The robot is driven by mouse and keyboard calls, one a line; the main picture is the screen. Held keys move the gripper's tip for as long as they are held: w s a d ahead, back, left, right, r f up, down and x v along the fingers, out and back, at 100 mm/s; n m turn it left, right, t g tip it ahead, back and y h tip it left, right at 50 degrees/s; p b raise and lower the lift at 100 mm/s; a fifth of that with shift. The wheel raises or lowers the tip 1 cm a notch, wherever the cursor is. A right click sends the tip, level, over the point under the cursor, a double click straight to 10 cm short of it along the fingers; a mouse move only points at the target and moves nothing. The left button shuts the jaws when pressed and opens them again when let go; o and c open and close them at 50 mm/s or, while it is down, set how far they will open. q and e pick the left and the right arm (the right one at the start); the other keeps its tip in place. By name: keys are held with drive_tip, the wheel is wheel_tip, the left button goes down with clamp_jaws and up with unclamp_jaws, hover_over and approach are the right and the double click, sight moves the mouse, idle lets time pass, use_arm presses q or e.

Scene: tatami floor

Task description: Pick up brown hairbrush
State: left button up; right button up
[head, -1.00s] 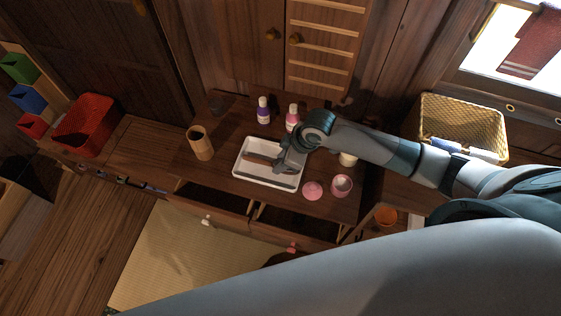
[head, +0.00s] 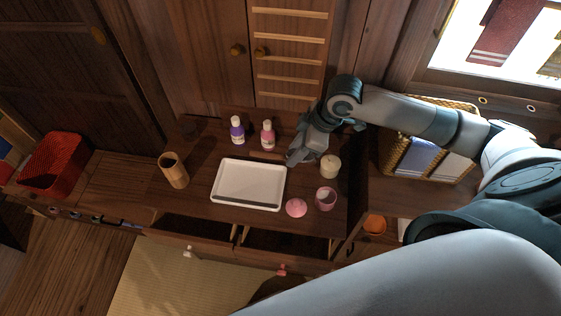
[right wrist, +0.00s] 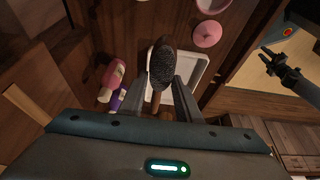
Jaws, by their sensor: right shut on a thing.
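The brown hairbrush (right wrist: 162,68) shows in the right wrist view, its dark bristle pad facing the camera and its handle running down between the fingers. My right gripper (right wrist: 173,98) is shut on the handle. In the head view my right gripper (head: 298,158) is above the dresser top, right of the white tray (head: 249,203); the brush cannot be made out there. The tray looks empty and also shows in the right wrist view (right wrist: 196,66). A dark gripper, apparently my left one (right wrist: 267,60), is small at the right of the wrist view; its jaw state is unclear.
Purple (head: 237,132) and pink (head: 268,136) bottles stand behind the tray. A wooden cup (head: 173,170) is left of it. A pink lid (head: 296,208), pink jar (head: 326,199) and cream jar (head: 330,167) are to the right. A wicker basket (head: 470,172) stands farther right.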

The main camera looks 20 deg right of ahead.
drive_tip(key=shift+d+r, duration=0.45)
drive_tip(key=shift+d, duration=0.25)
use_arm(q)
drive_tip(key=shift+f, duration=0.2)
